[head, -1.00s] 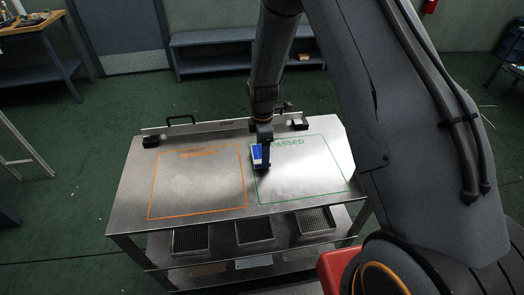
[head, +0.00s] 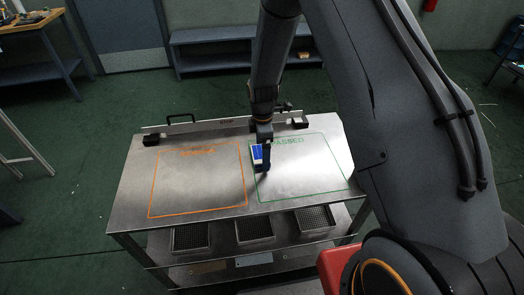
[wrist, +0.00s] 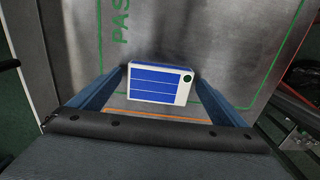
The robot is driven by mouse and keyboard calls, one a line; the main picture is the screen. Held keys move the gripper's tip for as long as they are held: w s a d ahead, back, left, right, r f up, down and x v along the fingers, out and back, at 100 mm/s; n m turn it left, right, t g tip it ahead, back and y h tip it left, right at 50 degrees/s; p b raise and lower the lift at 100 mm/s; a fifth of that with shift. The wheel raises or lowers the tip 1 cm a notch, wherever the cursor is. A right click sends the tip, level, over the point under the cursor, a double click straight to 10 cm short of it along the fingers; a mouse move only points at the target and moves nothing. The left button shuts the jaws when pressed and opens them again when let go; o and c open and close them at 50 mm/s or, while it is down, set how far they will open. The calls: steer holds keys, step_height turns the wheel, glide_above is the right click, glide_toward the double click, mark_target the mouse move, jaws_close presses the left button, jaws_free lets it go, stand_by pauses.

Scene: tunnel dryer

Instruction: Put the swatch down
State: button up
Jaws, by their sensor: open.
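The swatch (head: 257,155) is a small white-edged block with blue panels and a dark green dot. It is just inside the left edge of the green PASSED outline (head: 311,197) on the steel table, and appears to rest on the top. The wrist view shows the swatch (wrist: 158,84) between the two blue fingers of my gripper (wrist: 161,80). The fingers are open, with a gap visible on the right side; the left side is tight to judge. In the head view my gripper (head: 266,163) stands over the swatch and hides part of it.
An orange outline (head: 151,190) marks the empty left half of the table (head: 130,205). A rail with black blocks (head: 151,140) runs along the back edge. Mesh trays (head: 190,237) sit on the shelf below. Most of the green-outlined area is bare.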

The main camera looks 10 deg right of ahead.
step_height(320, 180, up, 11)
steer(key=b, duration=0.4)
steer(key=s+d+r+m, duration=0.2)
steer(key=s+m, duration=0.4)
steer(key=s, duration=0.1)
steer(key=s+d+r+m, duration=0.3)
steer(key=s+m, duration=0.3)
steer(key=s, duration=0.1)
steer(key=s+d+r+m+t, duration=0.1)
steer(key=s+d+r+m, duration=0.1)
steer(key=s+m, duration=0.4)
steer(key=shift+s+d+r, duration=0.15)
steer(key=shift+s+d, duration=0.3)
steer(key=shift+s, duration=0.5)
